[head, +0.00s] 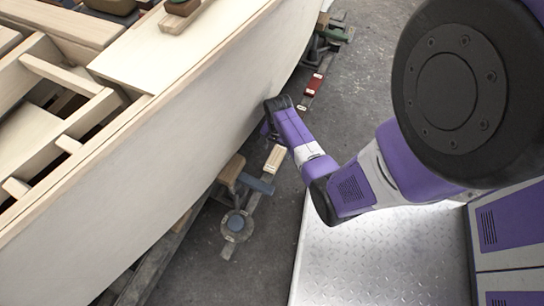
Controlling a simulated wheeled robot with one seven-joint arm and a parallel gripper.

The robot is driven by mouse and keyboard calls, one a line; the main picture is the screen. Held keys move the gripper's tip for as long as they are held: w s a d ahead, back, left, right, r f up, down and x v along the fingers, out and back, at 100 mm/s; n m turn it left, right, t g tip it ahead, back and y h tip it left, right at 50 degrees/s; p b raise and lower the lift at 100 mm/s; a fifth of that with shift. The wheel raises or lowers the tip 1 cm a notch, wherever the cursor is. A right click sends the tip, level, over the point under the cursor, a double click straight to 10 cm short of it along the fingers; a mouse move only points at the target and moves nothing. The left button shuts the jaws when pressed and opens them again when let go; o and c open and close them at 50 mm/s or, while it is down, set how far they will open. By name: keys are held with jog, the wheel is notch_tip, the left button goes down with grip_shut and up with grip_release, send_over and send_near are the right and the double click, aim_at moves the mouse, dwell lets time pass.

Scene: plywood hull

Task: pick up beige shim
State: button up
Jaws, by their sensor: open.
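A small beige shim (274,158) lies on a narrow grey bar of a stand beside the hull, left of my forearm. My gripper (266,131) is close to the hull's side, a little beyond and above the shim in the picture. It is small and dark here, and partly hidden by my wrist. It looks apart from the shim, and I see nothing held in it. The exact gap to the shim cannot be told.
The pale plywood hull (170,130) fills the left side, its wall close to my gripper. A brown wooden block (229,172) and a round grey stand part (237,226) sit near the shim. A red piece (314,84) lies farther back. Bare floor (370,70) lies right of the hull.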

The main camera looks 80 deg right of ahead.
aim_at(275, 159)
jog(key=f+b, duration=0.1)
jog(key=f, duration=0.1)
jog(key=f+b, duration=0.3)
jog(key=f, duration=0.1)
jog(key=shift+w+f, duration=0.35)
jog(key=shift+f, duration=0.05)
jog(key=c, duration=1.4)
jog(key=shift+r, duration=0.25)
